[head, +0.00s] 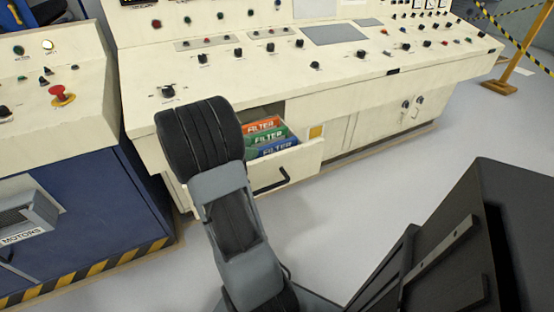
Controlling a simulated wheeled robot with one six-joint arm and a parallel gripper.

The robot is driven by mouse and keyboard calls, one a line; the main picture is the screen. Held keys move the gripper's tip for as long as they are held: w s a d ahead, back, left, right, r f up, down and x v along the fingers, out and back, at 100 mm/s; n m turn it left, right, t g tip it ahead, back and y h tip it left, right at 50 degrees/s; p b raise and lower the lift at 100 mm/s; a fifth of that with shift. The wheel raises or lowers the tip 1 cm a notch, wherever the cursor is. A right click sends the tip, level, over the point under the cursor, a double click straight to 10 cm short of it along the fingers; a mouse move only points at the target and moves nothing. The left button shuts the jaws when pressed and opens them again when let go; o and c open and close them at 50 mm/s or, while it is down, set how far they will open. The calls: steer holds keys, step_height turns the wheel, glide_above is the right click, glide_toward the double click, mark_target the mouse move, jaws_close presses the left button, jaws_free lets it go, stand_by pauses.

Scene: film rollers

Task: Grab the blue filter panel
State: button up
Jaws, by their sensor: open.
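The blue filter panel (281,147) stands in an open drawer (300,160) under the cream console. It is the nearest of three panels marked FILTER. The green filter panel (270,138) is behind it and the orange filter panel (262,125) is at the back. Only the upper part of the blue panel shows; the drawer front hides its lower part. My arm rises in front of the console, just left of the drawer, and covers the drawer's left side. My gripper cannot be made out in the head view.
The cream console (350,110) has many knobs and a sloping top above the drawer. A black drawer handle (270,183) sticks out in front. A blue cabinet (90,215) with a striped base stands at left. Grey floor (370,200) is clear in front of the drawer.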

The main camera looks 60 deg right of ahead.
mark_target(262, 148)
steer(key=shift+b+x, duration=0.9)
steer(key=shift+x, duration=2.3)
steer(key=shift+s+a, duration=0.15)
jaws_close()
